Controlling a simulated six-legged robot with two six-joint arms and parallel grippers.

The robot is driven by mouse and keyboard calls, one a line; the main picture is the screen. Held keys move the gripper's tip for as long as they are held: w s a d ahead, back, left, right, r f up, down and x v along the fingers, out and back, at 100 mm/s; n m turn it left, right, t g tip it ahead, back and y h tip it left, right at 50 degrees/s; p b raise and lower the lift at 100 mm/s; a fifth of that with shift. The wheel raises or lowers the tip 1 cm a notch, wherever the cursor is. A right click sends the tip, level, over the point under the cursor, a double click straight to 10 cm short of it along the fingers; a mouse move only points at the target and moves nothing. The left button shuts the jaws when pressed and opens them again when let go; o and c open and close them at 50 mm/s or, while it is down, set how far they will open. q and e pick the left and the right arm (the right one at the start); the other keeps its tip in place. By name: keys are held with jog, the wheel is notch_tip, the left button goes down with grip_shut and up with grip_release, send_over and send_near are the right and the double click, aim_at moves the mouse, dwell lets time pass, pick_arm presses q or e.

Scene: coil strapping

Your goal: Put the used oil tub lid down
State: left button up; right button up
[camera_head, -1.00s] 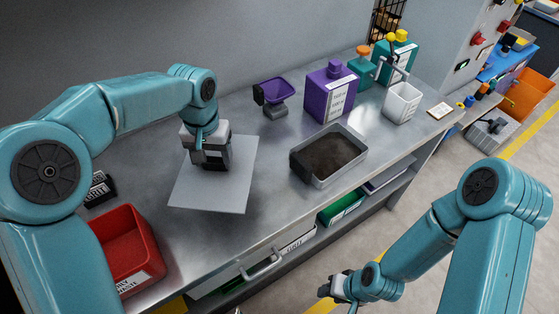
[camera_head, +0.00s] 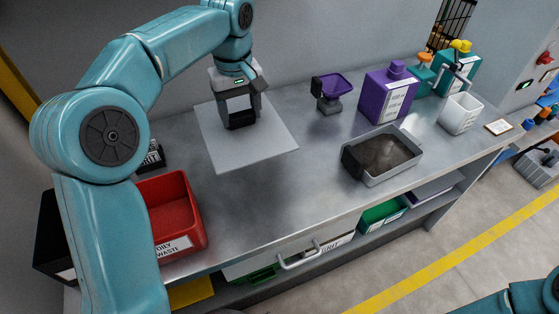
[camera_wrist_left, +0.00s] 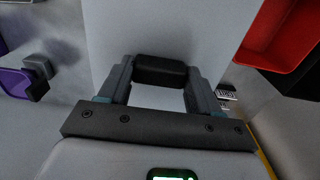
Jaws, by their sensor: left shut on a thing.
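The used oil tub lid (camera_head: 262,148) is a flat light-grey square plate with a black block handle (camera_head: 240,119). My left gripper (camera_head: 241,112) is shut on this handle from above. The lid is level over the left part of the bench; I cannot tell whether it touches the top. In the left wrist view the black handle (camera_wrist_left: 160,70) sits between the fingers, with the pale lid (camera_wrist_left: 160,25) behind it. The used oil tub (camera_head: 374,177), a grey open tray with dark contents, stands to the right, apart from the lid. My right gripper is out of view.
A red oily waste bin (camera_head: 180,216) stands at the front left of the bench (camera_head: 262,210). A purple scale-like device (camera_head: 331,90), a purple jug (camera_head: 388,95) and a white container (camera_head: 460,113) stand behind and right. Bare bench lies between lid and tub.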

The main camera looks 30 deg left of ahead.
pick_arm(q)
notch_tip(320, 180, down, 20)
jog(key=shift+w+r, duration=0.1)
jog(key=shift+b, duration=0.4)
jog(key=o, duration=1.1)
jog(key=shift+c, duration=0.2)
